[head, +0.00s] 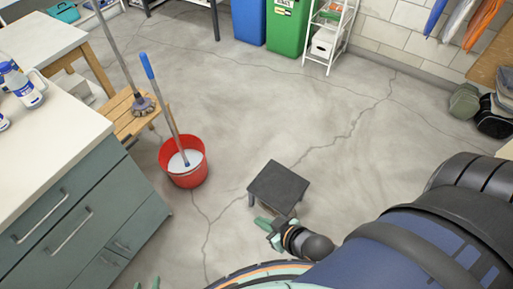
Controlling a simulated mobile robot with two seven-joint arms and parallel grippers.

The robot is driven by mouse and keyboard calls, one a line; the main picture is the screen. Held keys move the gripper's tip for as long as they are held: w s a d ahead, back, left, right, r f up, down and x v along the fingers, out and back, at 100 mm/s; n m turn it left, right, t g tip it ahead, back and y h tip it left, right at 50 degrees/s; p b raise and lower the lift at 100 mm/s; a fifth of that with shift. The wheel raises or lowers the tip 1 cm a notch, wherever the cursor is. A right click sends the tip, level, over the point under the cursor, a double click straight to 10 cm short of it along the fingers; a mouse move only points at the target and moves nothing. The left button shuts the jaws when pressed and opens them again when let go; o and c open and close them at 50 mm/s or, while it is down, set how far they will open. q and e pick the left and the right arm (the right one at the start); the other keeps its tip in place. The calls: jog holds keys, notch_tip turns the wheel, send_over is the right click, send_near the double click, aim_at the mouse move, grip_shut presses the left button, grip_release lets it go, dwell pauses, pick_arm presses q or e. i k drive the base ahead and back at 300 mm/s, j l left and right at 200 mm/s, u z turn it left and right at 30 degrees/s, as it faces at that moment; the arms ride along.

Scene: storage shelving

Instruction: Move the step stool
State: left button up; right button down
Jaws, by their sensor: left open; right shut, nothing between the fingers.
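The step stool (278,184) is small, dark and square-topped. It stands upright on the concrete floor, a little below the middle of the head view. My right gripper (263,224), with pale green fingers, is just below the stool in the picture, by its near side. It is shut with nothing in it; I cannot tell whether it touches the stool. My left gripper (147,284) shows only its two green fingertips at the bottom edge, apart and empty, well to the left of the stool.
A red bucket (184,168) with a blue-handled mop stands left of the stool. A wooden stool (128,112) and grey drawer cabinet (80,215) are further left. Blue and green bins (287,28) and a white rack (326,45) stand behind. Floor beyond the stool is clear.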

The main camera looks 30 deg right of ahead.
aim_at(279, 187)
jog(key=i+l+u, duration=0.1)
jog(key=l+u, duration=0.25)
jog(key=l, duration=0.35)
jog(key=l+u, duration=0.4)
jog(key=l, duration=0.3)
jog(key=i, duration=0.05)
